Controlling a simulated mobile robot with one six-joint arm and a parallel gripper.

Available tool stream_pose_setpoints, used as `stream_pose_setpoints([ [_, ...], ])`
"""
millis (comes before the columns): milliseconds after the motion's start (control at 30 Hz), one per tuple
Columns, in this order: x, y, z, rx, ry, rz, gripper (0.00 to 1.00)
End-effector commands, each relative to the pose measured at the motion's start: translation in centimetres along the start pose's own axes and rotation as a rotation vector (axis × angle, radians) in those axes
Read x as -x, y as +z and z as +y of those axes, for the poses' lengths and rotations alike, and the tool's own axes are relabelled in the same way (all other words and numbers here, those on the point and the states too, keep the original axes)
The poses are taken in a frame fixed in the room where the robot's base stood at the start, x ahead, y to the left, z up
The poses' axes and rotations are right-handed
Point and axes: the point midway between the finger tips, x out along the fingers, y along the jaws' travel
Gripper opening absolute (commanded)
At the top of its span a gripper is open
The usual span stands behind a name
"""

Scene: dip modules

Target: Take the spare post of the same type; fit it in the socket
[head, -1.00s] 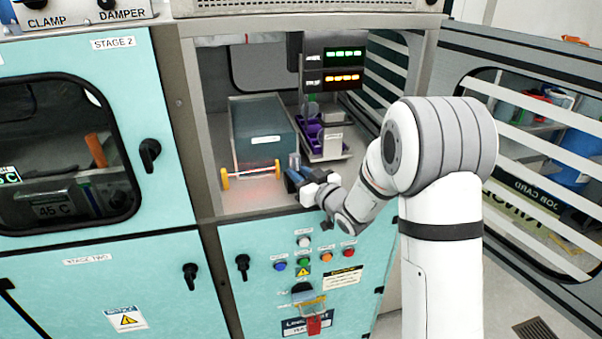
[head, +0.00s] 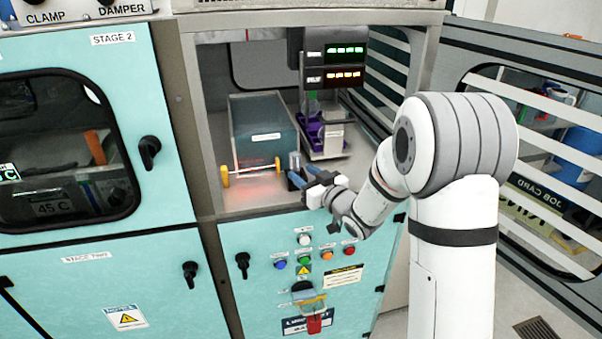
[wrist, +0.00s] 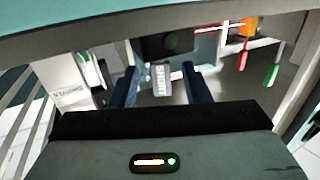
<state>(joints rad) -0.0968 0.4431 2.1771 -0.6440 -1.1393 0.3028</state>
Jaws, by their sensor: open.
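My gripper (head: 296,174) is at the front of the cabinet opening, right of a yellow-ended bar. In the wrist view its two blue fingers (wrist: 161,88) are apart. A small pale ribbed piece (wrist: 161,78) shows between the fingers; I cannot tell whether it is a post or how far beyond them it is. A purple tray (head: 314,134) stands further back, below the display. Its contents are too small to make out. I cannot identify the spare post or the socket in either view.
A grey-teal box (head: 262,130) stands left inside the opening. The yellow-ended bar (head: 250,169) lies before it, with a red glow on the floor. A lit display (head: 336,62) hangs above. In the wrist view, red (wrist: 242,62) and green (wrist: 271,75) pieces show at upper right.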

Motion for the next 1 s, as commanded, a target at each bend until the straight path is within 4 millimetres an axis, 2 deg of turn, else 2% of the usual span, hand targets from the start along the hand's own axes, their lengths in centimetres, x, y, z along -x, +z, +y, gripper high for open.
stream_pose_setpoints([
  [33, 1.3, 0.3, 0.1, 0.001, 0.004, 0.000, 0.43],
  [200, 5.2, 0.3, 0.2, 0.000, 0.005, 0.001, 0.43],
  [400, 8.4, 0.2, 0.1, 0.001, 0.004, 0.001, 0.43],
  [533, 9.5, 0.1, 0.1, 0.001, 0.002, 0.000, 0.43],
  [767, 9.9, -0.1, 0.4, 0.012, 0.028, -0.023, 0.43],
  [867, 10.4, -0.3, 1.5, 0.036, 0.104, -0.089, 0.43],
  [1000, 12.8, -0.6, 3.9, 0.066, 0.280, -0.257, 0.43],
])
